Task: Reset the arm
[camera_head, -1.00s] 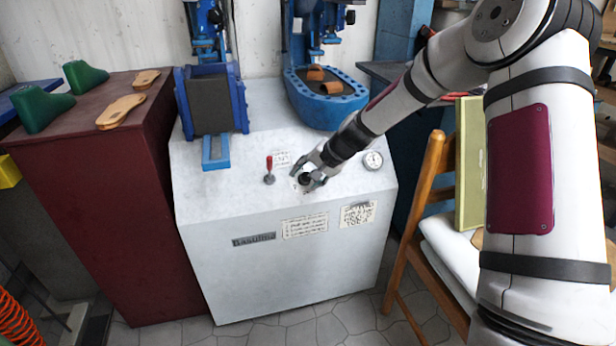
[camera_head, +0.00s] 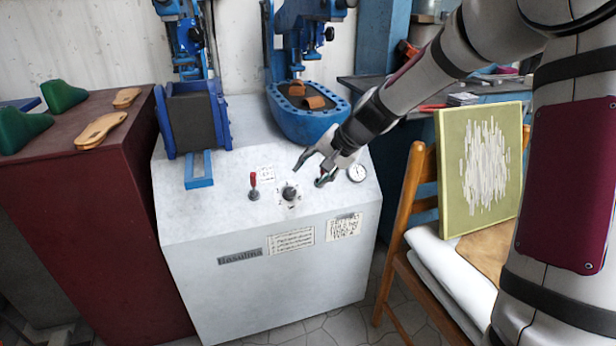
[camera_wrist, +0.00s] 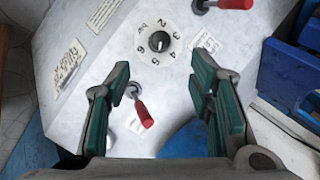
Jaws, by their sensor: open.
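My gripper (camera_head: 310,170) is open and empty, above the sloping top of the grey-white machine (camera_head: 215,215). In the wrist view its two green-padded fingers (camera_wrist: 165,95) are spread apart. The black round dial knob (camera_head: 289,193) with numbers around it stands clear of the fingers; it also shows in the wrist view (camera_wrist: 160,41). A red-handled lever (camera_head: 253,181) stands left of the knob. In the wrist view a red-handled lever (camera_wrist: 144,114) appears between the fingers, lower in the picture; whether they touch it cannot be told.
A round gauge (camera_head: 357,173) sits right of my gripper. Blue presses (camera_head: 308,122) stand behind on the machine. A dark red cabinet (camera_head: 110,220) with green shoe lasts (camera_head: 62,96) is at left. A wooden chair (camera_head: 402,235) holding a framed panel (camera_head: 450,190) is at right.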

